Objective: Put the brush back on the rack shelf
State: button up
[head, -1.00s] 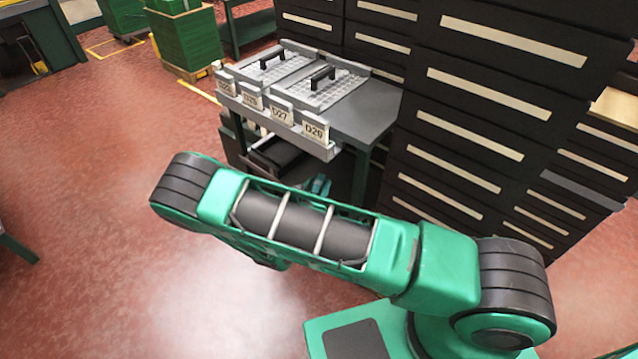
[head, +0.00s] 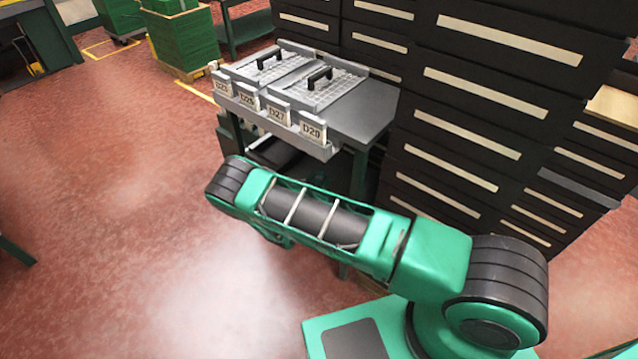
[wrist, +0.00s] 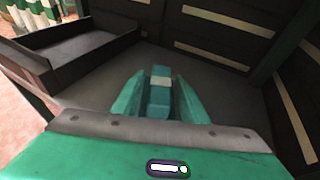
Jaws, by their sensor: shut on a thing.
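Most of the brush is hidden by the fingers. The fingers are over a dark grey rack shelf (wrist: 230,98); I cannot tell whether the brush touches it. In the head view the grey rack (head: 365,108) stands in the upper middle. My arm hides the gripper and brush there, and part of the rack's lower level.
A dark open tray (wrist: 75,50) lies left of the fingers in the wrist view. Dark drawer cabinets (head: 470,110) stand close on the rack's right. Lidded grey bins (head: 310,85) with label plates sit on the rack top.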

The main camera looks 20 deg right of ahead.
jog(key=shift+f, duration=0.6)
jog(key=shift+f, duration=0.1)
jog(key=o, duration=1.2)
jog(key=shift+w, duration=0.1)
jog(key=v, duration=1.2)
